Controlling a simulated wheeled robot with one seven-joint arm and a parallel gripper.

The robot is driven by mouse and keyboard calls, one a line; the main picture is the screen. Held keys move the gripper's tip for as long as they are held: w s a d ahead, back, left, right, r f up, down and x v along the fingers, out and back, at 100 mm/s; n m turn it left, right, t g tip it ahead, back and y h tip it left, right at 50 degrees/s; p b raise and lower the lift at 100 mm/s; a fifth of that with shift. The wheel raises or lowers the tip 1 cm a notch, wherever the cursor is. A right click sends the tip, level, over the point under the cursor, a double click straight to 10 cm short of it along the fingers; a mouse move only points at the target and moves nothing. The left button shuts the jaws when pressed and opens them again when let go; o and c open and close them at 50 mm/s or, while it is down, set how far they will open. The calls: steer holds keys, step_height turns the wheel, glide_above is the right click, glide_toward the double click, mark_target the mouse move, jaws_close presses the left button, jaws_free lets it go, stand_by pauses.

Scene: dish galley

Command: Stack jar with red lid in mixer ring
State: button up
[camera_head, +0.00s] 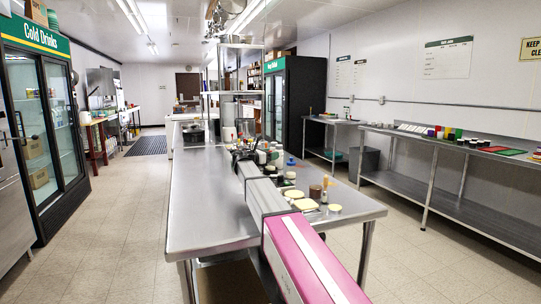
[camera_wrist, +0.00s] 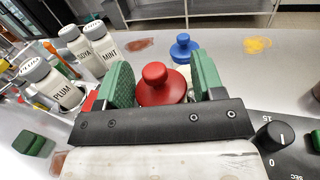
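A red lid with a round knob (camera_wrist: 156,72) shows between the two green-padded fingers of my gripper (camera_wrist: 162,82) in the wrist view. The fingers flank the lid closely, one on each side. The jar body below the lid is hidden by the lid and the gripper bar. I cannot tell whether the pads press on it. In the head view my gripper (camera_head: 241,152) is over the far part of the steel table (camera_head: 210,200), and the red lid cannot be made out there. I cannot identify the mixer ring with certainty in either view.
A blue-lidded jar (camera_wrist: 184,48) stands just behind the red lid. Grey-capped bottles labelled PLUM (camera_wrist: 62,92), SOYA (camera_wrist: 82,52) and MINT (camera_wrist: 103,45) crowd the left. A dark panel with a black dial (camera_wrist: 275,136) is at the right.

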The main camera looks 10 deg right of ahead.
steer(key=shift+o, duration=0.6)
steer(key=shift+r, duration=0.1)
steer(key=shift+r, duration=0.2)
steer(key=v, duration=1.2)
steer(key=shift+s, duration=0.1)
